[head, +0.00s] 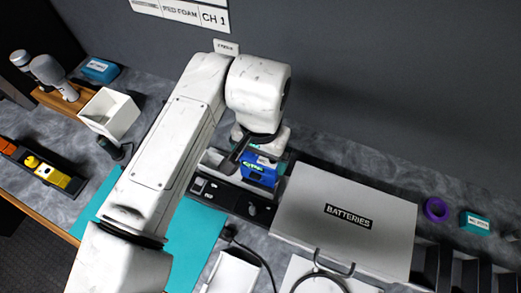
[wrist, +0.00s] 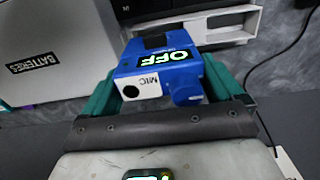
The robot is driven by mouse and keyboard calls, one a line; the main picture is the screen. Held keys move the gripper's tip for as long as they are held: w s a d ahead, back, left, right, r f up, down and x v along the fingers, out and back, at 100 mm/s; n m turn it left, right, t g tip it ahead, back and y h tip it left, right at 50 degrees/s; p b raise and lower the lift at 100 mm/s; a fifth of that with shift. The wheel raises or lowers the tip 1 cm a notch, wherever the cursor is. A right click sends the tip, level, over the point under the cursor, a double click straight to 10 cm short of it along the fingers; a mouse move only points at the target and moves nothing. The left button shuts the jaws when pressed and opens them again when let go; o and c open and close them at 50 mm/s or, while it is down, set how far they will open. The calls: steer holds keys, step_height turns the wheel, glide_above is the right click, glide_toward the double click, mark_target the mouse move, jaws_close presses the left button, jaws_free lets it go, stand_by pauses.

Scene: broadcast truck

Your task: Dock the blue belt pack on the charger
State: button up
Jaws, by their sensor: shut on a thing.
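The blue belt pack (head: 259,174) is between the fingers of my gripper (head: 262,158), close to the back wall. In the wrist view the blue belt pack (wrist: 165,68) shows a lit OFF display and a MIC label. The teal fingers of my gripper (wrist: 160,78) are shut on its two sides. A dark strip with bays, which looks like the charger (head: 228,197), lies just below and left of the pack in the head view. I cannot tell whether the pack touches it. My arm hides part of this area.
A grey BATTERIES case (head: 345,220) stands close on the right, also seen in the wrist view (wrist: 50,60). A teal mat (head: 190,240) lies in front. A white open box (head: 110,113) and microphones (head: 50,72) are at left. A purple ring (head: 436,209) lies at right.

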mark_target(260, 170)
steer(key=shift+f, duration=0.8)
steer(key=shift+p, duration=0.45)
stand_by(1.5)
steer(key=shift+f+b, duration=1.6)
steer(key=shift+f, duration=1.15)
steer(key=o, duration=0.9)
steer(key=shift+o, duration=0.2)
step_height(260, 170, up, 11)
steer(key=shift+f+b, duration=0.1)
steer(key=shift+b, duration=0.6)
steer(key=shift+s, duration=0.1)
